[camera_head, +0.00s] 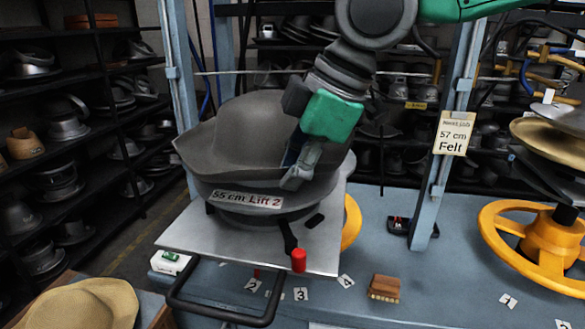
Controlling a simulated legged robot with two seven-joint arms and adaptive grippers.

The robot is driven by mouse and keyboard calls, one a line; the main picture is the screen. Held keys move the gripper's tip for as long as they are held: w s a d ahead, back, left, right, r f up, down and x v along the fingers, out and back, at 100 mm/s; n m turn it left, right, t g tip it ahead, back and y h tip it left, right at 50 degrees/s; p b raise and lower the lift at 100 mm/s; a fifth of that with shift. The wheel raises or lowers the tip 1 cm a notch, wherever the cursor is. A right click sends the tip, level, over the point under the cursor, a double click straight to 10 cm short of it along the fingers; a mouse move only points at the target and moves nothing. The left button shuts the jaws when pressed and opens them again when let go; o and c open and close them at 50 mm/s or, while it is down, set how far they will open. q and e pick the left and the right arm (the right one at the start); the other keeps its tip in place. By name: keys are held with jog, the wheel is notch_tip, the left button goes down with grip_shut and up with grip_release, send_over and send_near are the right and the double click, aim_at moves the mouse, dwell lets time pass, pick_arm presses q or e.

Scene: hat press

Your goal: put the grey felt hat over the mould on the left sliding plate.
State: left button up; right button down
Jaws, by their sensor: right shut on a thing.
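The grey felt hat (240,135) is over the round dark mould (265,212), which bears the label "55 cm Lift 2". The hat's brim flares out on the left, and the mould's top is hidden. I cannot tell how fully the hat is seated. The mould stands on the metal left sliding plate (190,237), which has a black handle in front. My right gripper (293,180) comes down from the upper right and is shut on the hat's near right edge. My left gripper is not in view.
A red-tipped lever (298,260) sticks up at the plate's front. A brown brush (384,288) lies on the blue table (410,265). A yellow handwheel (540,240) stands at right, and a tan hat (80,305) lies at lower left. Blue press posts stand behind.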

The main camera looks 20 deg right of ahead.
jog(key=shift+d+f, duration=0.15)
jog(key=shift+d, duration=0.2)
dwell(0.3)
jog(key=c, duration=1.6)
grip_release()
jog(key=shift+a, duration=0.1)
jog(key=shift+o, duration=0.2)
jog(key=v, duration=1.2)
